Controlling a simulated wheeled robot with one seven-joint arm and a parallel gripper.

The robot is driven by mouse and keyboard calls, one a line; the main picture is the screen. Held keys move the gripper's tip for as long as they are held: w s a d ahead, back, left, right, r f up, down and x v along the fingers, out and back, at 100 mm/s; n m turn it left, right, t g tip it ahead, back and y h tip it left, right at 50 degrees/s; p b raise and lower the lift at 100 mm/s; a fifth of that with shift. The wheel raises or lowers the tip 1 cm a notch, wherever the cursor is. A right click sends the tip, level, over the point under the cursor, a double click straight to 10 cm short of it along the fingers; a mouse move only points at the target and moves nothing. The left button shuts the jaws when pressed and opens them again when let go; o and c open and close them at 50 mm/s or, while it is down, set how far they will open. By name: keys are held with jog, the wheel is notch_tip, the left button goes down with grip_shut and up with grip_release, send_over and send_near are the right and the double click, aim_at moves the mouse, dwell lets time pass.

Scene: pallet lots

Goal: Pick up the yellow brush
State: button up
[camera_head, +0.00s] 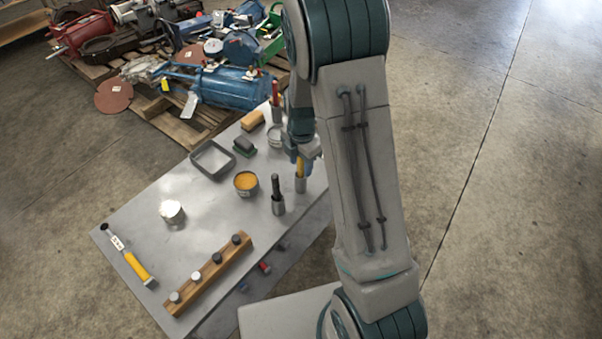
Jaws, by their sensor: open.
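The yellow brush (300,168) stands upright in a small grey holder (300,185) near the table's right edge. Only its yellow handle shows above the holder. My gripper (301,157) is open and points down at the top of the yellow handle, with its fingers at or just above it. My arm comes down from the upper right and partly hides this end of the table. I cannot tell whether the fingers touch the handle.
On the grey table (140,215), a black-handled tool (276,187) and a red-handled one (276,95) stand in similar holders nearby. An orange-filled tin (246,183), an empty square tray (212,160) and a wooden strip with knobs (208,275) share the top.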

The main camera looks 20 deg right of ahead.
jog(key=shift+f, duration=0.5)
grip_shut()
jog(key=shift+r, duration=0.15)
